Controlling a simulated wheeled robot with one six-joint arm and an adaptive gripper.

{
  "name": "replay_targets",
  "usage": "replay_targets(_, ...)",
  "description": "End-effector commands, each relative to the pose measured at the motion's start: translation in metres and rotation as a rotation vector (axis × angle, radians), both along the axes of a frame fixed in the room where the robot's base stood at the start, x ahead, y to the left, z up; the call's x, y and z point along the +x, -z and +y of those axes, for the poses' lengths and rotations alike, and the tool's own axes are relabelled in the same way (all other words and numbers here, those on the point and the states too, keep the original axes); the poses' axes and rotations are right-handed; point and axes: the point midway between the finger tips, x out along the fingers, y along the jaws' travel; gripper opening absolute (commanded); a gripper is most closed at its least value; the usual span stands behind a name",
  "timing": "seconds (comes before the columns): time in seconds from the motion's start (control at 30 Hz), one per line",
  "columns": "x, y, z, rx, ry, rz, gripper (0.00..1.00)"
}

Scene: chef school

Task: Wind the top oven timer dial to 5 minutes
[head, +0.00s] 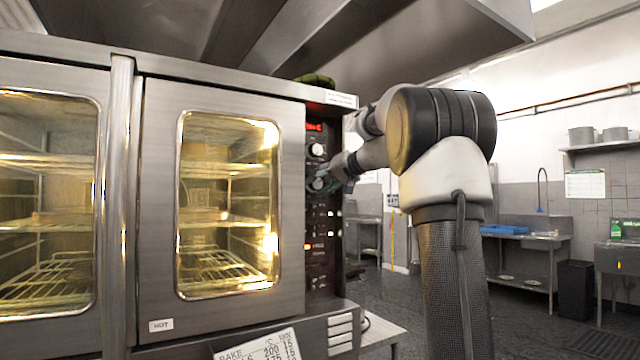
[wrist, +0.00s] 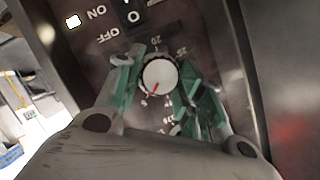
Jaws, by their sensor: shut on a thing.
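The oven's control panel (head: 318,222) runs down the right side of the oven front. Its upper knob (head: 316,150) is clear of my gripper. My gripper (head: 322,182) is at the knob below it. In the wrist view this timer dial (wrist: 160,77) has a pale round face, a dark rim and a red pointer line running to the lower left. The exact pointer reading is unclear.
An ON/OFF switch (wrist: 131,12) sits beside the dial in the wrist view. The glass oven door (head: 228,200) is closed, left of the panel. A red display (head: 314,127) is above the knobs. Open floor (head: 420,285) lies to the right.

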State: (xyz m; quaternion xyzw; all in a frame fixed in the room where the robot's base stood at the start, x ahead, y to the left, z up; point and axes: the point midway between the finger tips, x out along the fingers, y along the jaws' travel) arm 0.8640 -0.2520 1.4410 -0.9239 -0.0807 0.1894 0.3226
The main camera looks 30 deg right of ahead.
Motion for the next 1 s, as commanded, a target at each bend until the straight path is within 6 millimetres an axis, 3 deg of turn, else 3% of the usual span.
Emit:
replay_targets(0.2,0.000,0.001,0.000,0.000,0.000,0.001,0.14)
replay_targets(0.23,0.000,0.000,0.000,0.000,0.000,0.001,0.41)
replay_targets(0.33,0.000,0.001,0.000,-0.001,0.000,0.001,0.59)
replay_targets(0.73,-0.006,-0.002,-0.002,-0.001,0.001,0.000,0.59)
replay_targets(1.0,-0.054,-0.018,-0.017,-0.002,0.005,-0.001,0.59)
